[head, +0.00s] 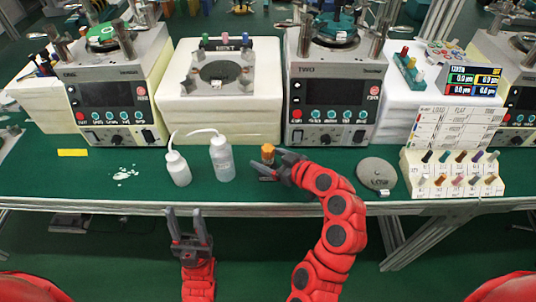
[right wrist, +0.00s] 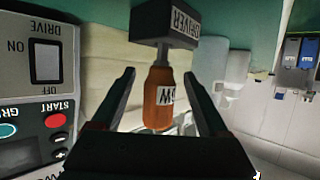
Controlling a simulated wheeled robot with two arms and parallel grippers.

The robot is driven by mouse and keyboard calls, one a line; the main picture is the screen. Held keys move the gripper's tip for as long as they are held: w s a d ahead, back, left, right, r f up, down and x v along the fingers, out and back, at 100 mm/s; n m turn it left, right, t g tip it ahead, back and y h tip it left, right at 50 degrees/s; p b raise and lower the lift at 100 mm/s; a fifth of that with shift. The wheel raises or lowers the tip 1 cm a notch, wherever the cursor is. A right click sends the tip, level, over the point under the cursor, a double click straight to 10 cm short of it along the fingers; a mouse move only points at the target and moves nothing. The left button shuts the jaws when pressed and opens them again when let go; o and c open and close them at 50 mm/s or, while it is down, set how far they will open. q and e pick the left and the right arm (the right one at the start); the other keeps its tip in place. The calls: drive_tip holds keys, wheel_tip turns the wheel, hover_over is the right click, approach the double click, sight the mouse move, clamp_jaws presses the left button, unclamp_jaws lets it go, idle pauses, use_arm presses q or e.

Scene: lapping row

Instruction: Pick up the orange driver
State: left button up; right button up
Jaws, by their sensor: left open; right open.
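The orange driver (head: 267,151) stands on the green bench, right of the two white squeeze bottles. In the right wrist view the driver's orange handle (right wrist: 158,95) carries a white label. Its other end meets a dark grey block (right wrist: 166,24) marked DRIVER. My right gripper (head: 268,167) is open at the driver. In the right wrist view its fingers (right wrist: 159,80) lie on either side of the handle, with gaps showing. My left gripper (head: 187,226) is open and empty, in front of the bench's front edge.
Two white squeeze bottles (head: 222,160) stand left of the driver. The machine marked TWO (head: 335,95) stands behind it. A round grey plate (head: 377,174) and a rack of pegs (head: 452,172) are to the right. The bench front at left is mostly clear.

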sight(261, 162)
drive_tip(key=shift+x, duration=1.5)
clamp_jaws()
